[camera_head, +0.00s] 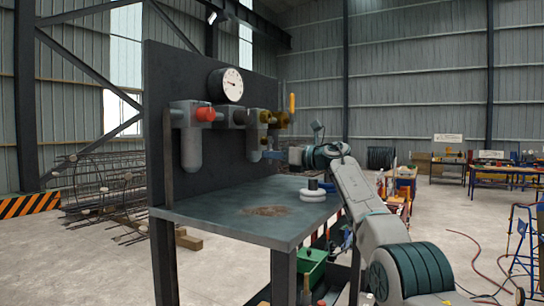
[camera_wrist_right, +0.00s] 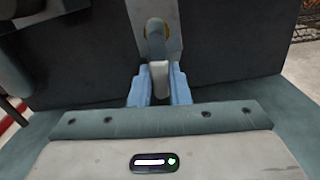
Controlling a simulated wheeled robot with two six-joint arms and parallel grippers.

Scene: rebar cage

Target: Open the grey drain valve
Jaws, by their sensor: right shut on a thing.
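My right gripper (camera_wrist_right: 160,92) shows in the wrist view with two blue fingers shut on a pale grey lever (camera_wrist_right: 159,75), apparently the grey drain valve's handle. The lever hangs down between the fingers from a rounded grey fitting (camera_wrist_right: 155,38) with a brass-coloured ring behind it. In the head view my right gripper (camera_head: 271,155) reaches in from the right, just below the grey bowl unit (camera_head: 254,136) on the panel. The lever is too small and covered there to make out. My left gripper is not in view.
The dark upright panel (camera_head: 165,75) carries a round gauge (camera_head: 226,85), a red knob (camera_head: 205,114) and a yellow lever (camera_head: 292,102). A bench top (camera_head: 220,215) below holds a white round object (camera_head: 313,192). A green bin (camera_head: 312,262) stands under the bench.

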